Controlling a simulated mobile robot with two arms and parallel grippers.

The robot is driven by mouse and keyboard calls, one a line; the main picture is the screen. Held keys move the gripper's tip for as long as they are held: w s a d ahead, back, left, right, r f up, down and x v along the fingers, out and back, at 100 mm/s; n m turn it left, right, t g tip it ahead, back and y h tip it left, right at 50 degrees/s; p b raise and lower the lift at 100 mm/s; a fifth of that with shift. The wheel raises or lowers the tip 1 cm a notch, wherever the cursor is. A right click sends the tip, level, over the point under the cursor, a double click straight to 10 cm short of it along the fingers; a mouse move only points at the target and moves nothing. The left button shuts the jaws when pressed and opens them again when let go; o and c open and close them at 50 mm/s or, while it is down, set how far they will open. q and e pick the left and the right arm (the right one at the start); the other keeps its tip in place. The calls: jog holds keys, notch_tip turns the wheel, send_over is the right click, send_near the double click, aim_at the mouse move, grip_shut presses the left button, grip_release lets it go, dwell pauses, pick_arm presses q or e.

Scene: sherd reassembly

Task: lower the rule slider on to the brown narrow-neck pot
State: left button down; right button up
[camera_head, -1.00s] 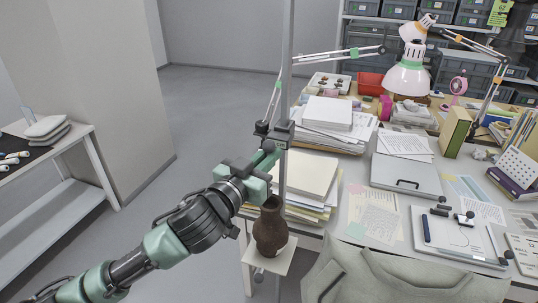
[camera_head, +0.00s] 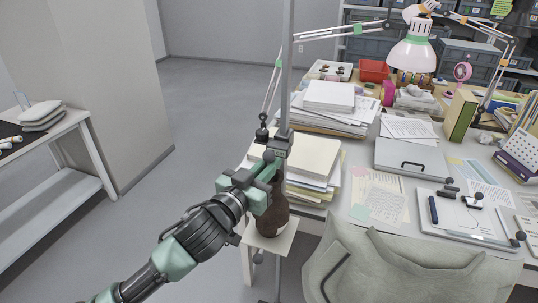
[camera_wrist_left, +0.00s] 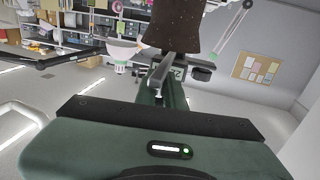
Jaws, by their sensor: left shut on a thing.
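The brown narrow-neck pot (camera_head: 272,222) stands upright on a small pale shelf on the upright rule. Its neck and mouth are largely hidden behind my left gripper in the head view. It also shows as a dark brown body in the left wrist view (camera_wrist_left: 171,22). The dark rule slider (camera_head: 278,143) sits on the rule (camera_head: 286,70), above the pot. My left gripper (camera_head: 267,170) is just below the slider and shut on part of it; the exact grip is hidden. Whether the slider touches the pot I cannot tell. My right gripper is not in view.
The pale shelf (camera_head: 284,240) juts out in front of the desk. Paper stacks (camera_head: 314,157) stand close behind and right of the rule. A grey-green chair back (camera_head: 400,268) is at the lower right. Floor is free to the left.

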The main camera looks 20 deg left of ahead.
pick_arm(q)
notch_tip(320, 180, down, 2)
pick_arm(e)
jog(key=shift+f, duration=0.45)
pick_arm(q)
jog(key=shift+r, duration=0.1)
jog(key=c, duration=1.5)
grip_release()
jog(key=b+v, duration=0.1)
jog(key=v, duration=0.6)
jog(key=shift+s+a, duration=0.1)
jog(key=shift+s, duration=0.3)
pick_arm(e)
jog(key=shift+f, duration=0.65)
